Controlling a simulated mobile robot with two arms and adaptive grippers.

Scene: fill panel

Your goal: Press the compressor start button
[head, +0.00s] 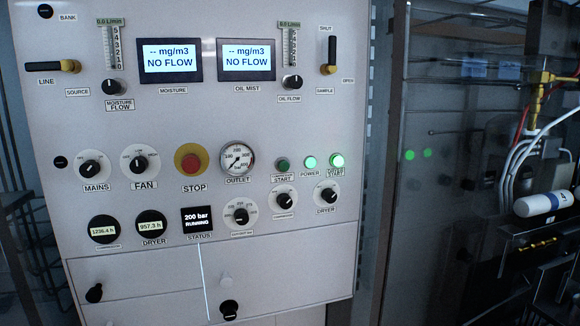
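The panel (130,225) is a pale upright cabinet front. A small dark green button (283,164) sits right of the outlet gauge (237,159); the label below it reads "START" under a smaller blurred word that looks like "COMPRESSOR". To its right is a lit green power lamp (310,162). Further right is a brightly lit green button or lamp (337,161), whose label also ends in "START". The status display (197,221) reads 200 bar, RUNNING. Neither of my grippers is in view, and nothing covers the buttons.
A red stop button (191,162) on a yellow base is left of the gauge. Rotary knobs surround the row, including the dryer knob (327,196). Hoses and a white cylinder (543,203) stand right of the cabinet.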

